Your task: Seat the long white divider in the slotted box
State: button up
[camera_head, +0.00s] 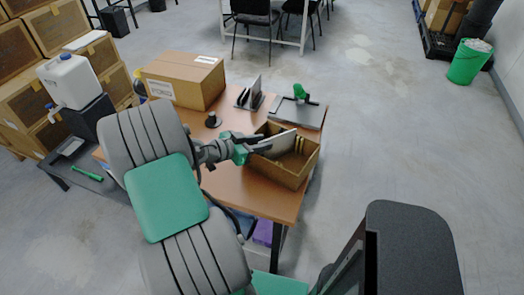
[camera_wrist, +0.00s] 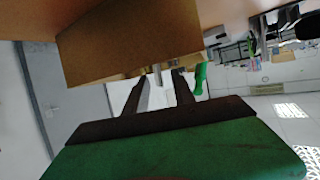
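The slotted box (camera_head: 279,174) is an open brown carton near the right edge of the table, with slot pieces showing along its inner far right side. The long white divider (camera_head: 284,141) stands in the box's left half, its upper part showing; its lower edge is hidden, so I cannot tell if it is in the slots. My gripper (camera_head: 268,142) is at the box's left side, its fingers apart on either side of the divider. In the wrist view the fingers (camera_wrist: 161,73) are spread, with a thin pale edge between them and gaps beside it. The carton wall (camera_wrist: 140,40) fills the top.
A closed carton (camera_head: 180,85) stands at the table's back left. The table front is clear.

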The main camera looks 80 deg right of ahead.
jog(key=shift+s+d+f, duration=0.15)
jog(key=shift+s+d, duration=0.1)
jog(key=shift+d, duration=0.05)
jog(key=shift+c, duration=0.5)
grip_shut()
jog(key=shift+w, duration=0.1)
dwell(0.6)
